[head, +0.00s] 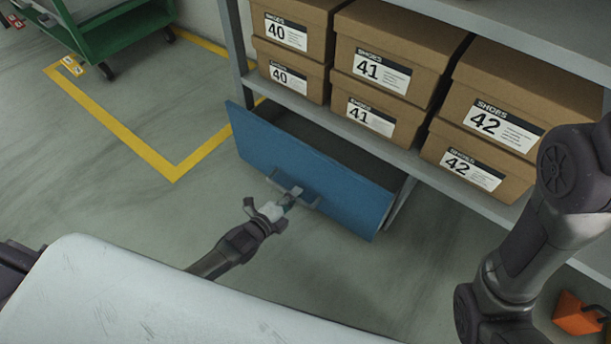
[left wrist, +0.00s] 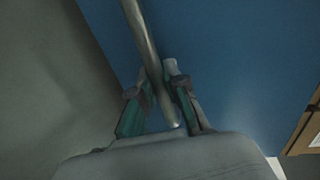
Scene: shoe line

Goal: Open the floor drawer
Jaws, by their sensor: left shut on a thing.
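The floor drawer (head: 300,165) has a blue front and sits low under the shelf. It stands partly open, with its dark inside showing behind the front. A grey bar handle (head: 313,203) is on its front. My left gripper (head: 287,200) is at the handle and shut on it. In the left wrist view the fingers (left wrist: 158,90) close around the handle bar (left wrist: 140,38), with the blue drawer front (left wrist: 230,60) behind. My right arm is at the right of the head view, but its gripper is not shown.
Shoe boxes marked 40, 41 and 42 (head: 480,125) stand on the grey shelf (head: 365,135) above the drawer. A green cart (head: 110,30) is at the upper left. Yellow tape (head: 125,130) marks the floor. An orange object (head: 578,315) lies at the lower right. Floor before the drawer is clear.

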